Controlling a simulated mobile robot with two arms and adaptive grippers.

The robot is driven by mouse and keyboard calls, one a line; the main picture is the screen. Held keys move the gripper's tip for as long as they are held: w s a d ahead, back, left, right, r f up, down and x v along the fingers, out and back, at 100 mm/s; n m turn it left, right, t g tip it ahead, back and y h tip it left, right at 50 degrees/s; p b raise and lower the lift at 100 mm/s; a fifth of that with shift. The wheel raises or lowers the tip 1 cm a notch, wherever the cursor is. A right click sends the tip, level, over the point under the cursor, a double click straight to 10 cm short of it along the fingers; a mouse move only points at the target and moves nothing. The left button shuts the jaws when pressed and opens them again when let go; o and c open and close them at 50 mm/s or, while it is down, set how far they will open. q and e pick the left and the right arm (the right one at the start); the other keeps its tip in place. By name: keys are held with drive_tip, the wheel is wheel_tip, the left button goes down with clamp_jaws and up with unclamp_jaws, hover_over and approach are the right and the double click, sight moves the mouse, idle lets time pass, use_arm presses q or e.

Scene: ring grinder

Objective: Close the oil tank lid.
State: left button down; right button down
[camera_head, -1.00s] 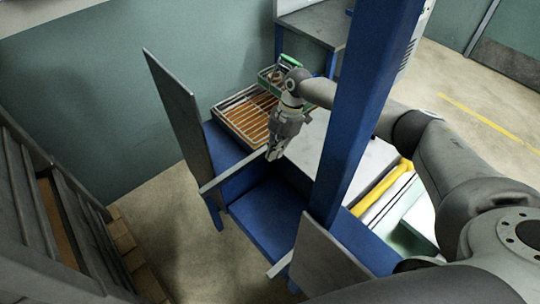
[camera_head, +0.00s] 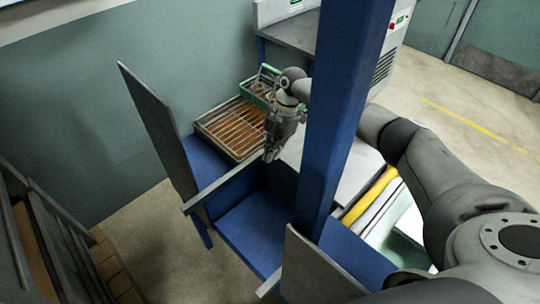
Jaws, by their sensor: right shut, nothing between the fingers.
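A blue metal cabinet (camera_head: 245,228) stands open at the middle. A tall grey panel (camera_head: 158,125) stands upright, slightly tilted, at its left side. A thin grey bar (camera_head: 222,183) reaches from that panel toward the cabinet's back. A second grey panel (camera_head: 318,262) stands at the front right. I cannot tell for sure which panel is the oil tank lid. My right gripper (camera_head: 268,157) is shut and empty, pointing down at the far end of the bar. I cannot tell whether it touches the bar. My left gripper is not in view.
A thick blue post (camera_head: 345,110) stands between my right forearm and gripper. A tray with orange slats (camera_head: 235,130) and a green basket (camera_head: 262,85) lie behind the gripper. A slatted dark structure (camera_head: 45,240) is at the lower left. Floor shows clear at left.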

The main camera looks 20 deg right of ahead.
wheel_tip(320, 180, up, 10)
drive_tip(key=p, duration=0.7)
drive_tip(key=shift+s+a+f+p, duration=0.15)
drive_tip(key=shift+a+f+p, duration=0.1)
drive_tip(key=shift+a+p, duration=0.1)
